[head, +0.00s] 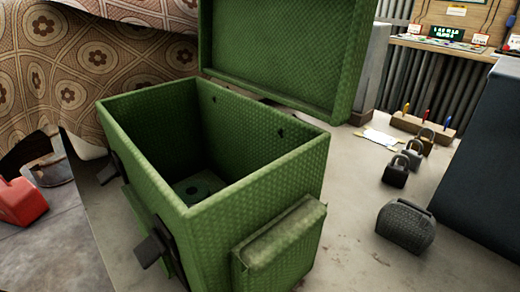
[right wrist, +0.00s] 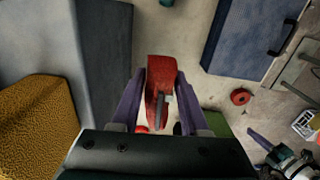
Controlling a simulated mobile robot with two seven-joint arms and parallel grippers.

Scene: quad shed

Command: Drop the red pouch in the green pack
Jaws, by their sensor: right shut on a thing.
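In the right wrist view my right gripper (right wrist: 160,92) is shut on a red thing, which looks like the red pouch (right wrist: 161,66). The pouch sticks out beyond the purple fingers. The right gripper does not show in the head view, so its place relative to the pack is unclear. My left gripper is not in view.
A patterned cloth (head: 90,60) hangs at the back left. A red object (head: 20,201) lies at the left edge.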

